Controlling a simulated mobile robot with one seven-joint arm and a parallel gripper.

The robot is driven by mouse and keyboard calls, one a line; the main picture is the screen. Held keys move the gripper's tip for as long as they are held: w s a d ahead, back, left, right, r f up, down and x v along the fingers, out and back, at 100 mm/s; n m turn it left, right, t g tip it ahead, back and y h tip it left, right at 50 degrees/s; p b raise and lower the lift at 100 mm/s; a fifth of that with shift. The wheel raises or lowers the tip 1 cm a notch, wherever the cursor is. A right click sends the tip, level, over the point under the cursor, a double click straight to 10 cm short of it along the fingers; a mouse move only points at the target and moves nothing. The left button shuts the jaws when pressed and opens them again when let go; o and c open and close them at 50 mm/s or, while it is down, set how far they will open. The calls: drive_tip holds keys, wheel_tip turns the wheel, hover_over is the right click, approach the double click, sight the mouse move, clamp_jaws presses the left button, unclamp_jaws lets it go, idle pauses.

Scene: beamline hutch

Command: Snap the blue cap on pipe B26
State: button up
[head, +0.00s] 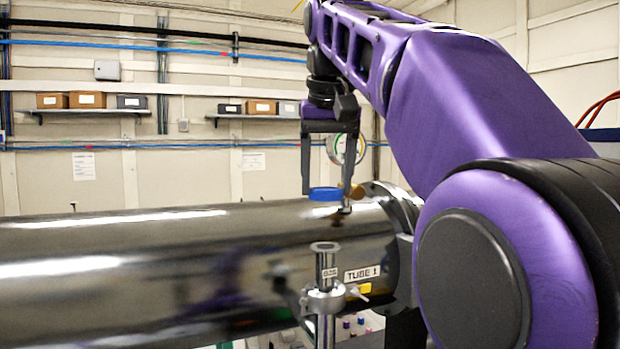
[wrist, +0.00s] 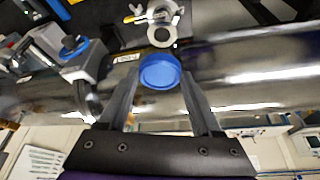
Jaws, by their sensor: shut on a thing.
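My gripper (head: 325,190) is shut on the blue cap (head: 325,193), which it holds level above the large dark tube. In the wrist view the blue cap (wrist: 160,71) sits between the fingertips. A short upright metal pipe (head: 326,262) with an open-looking flanged top stands in front of the tube, lower in the picture than the cap and apart from it. Its small label is too blurred to read surely. A round flanged pipe top (wrist: 163,35) shows just beyond the cap in the wrist view, partly covered by it.
The large dark tube (head: 150,260) with a "TUBE 1" label (head: 362,273) runs across the view. A yellow tab (head: 360,290) is beside the pipe's clamp. A blue-knobbed block (wrist: 75,52) stands left in the wrist view. Shelves with boxes (head: 262,106) are on the back wall.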

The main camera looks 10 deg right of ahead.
sight(325, 245)
drive_tip(key=shift+f, duration=3.35)
drive_tip(key=shift+s+f+b, duration=0.1)
drive_tip(key=shift+f+b, duration=0.35)
drive_tip(key=shift+f, duration=0.15)
drive_tip(key=o, duration=1.4)
drive_tip(key=shift+c, duration=0.2)
drive_tip(key=shift+r, duration=0.15)
